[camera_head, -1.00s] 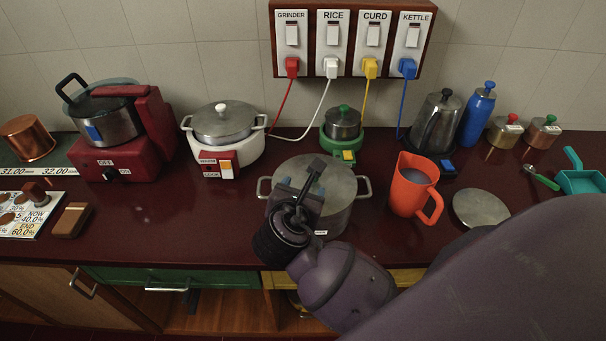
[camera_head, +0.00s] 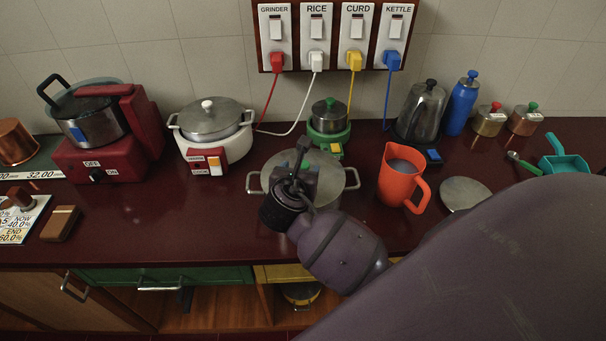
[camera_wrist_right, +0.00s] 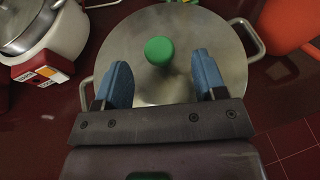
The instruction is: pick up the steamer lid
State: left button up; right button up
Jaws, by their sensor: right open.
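The steamer is a wide grey metal pot (camera_head: 345,177) with two side handles, standing on the counter in the middle of the head view. Its flat grey lid (camera_wrist_right: 205,40) with a green knob (camera_wrist_right: 159,51) lies on top and fills much of the right wrist view. My right gripper (camera_head: 302,148) is over the lid and hides part of it in the head view. In the right wrist view its two blue fingers (camera_wrist_right: 165,80) are open and empty, one to each side of the knob in the picture. Whether they are level with the knob is unclear. My left gripper is not in view.
An orange jug (camera_head: 399,180) stands close to the pot's right, with a flat grey disc (camera_head: 464,192) beyond it. A white cooker (camera_head: 224,150) is at left, and a small green-based pot (camera_head: 329,125) is behind. The counter front-left of the pot is clear.

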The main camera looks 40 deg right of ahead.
jog(key=shift+x, duration=1.4)
jog(key=shift+a, duration=0.1)
jog(key=shift+c, duration=0.2)
jog(key=c, duration=1)
